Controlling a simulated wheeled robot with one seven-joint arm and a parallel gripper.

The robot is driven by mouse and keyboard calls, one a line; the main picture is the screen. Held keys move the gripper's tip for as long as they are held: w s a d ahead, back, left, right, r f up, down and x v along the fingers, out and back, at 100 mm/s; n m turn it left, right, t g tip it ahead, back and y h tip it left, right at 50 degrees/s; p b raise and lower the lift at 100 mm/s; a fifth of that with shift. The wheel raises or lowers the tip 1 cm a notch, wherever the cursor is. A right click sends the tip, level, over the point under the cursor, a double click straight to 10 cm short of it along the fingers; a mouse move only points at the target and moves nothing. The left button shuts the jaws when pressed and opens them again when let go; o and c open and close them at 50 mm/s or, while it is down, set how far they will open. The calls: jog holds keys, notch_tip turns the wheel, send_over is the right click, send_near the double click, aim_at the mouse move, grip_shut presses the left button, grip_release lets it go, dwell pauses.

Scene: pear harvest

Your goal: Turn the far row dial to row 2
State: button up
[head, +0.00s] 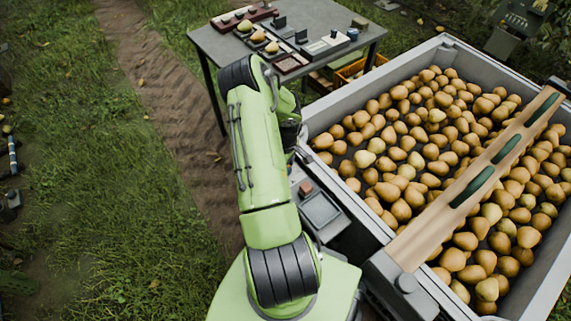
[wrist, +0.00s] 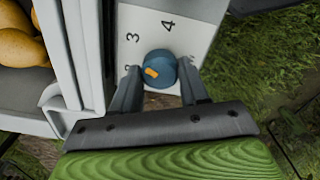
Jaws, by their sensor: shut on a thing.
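In the wrist view, a round blue dial (wrist: 160,66) with an orange mark sits on a white plate (wrist: 186,12) printed with 3 and 4. Other marks at the plate's left and right are partly hidden by the fingers and too small to read surely. The orange mark lies on the dial's left side, toward the partly hidden left mark. My gripper (wrist: 159,78) has a dark finger on each side of the dial and is shut on it. In the head view my gripper and the dial are hidden behind my green arm.
A large grey bin (head: 325,113) full of pears stands at the right, with a wooden bar (head: 425,232) across it. A grey table (head: 330,15) with trays, pears and small items stands behind. An orange crate (head: 350,72) is beneath it. Grass and a dirt path lie left.

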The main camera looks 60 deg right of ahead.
jog(key=n, duration=0.5)
jog(key=shift+n+p, duration=0.3)
jog(key=shift+p, duration=0.05)
jog(key=shift+n+p, duration=0.45)
jog(key=shift+n, duration=1.85)
jog(key=o, duration=1.1)
jog(key=shift+c, duration=0.2)
notch_tip(320, 180, up, 16)
jog(key=p, duration=0.4)
jog(key=shift+f, duration=0.15)
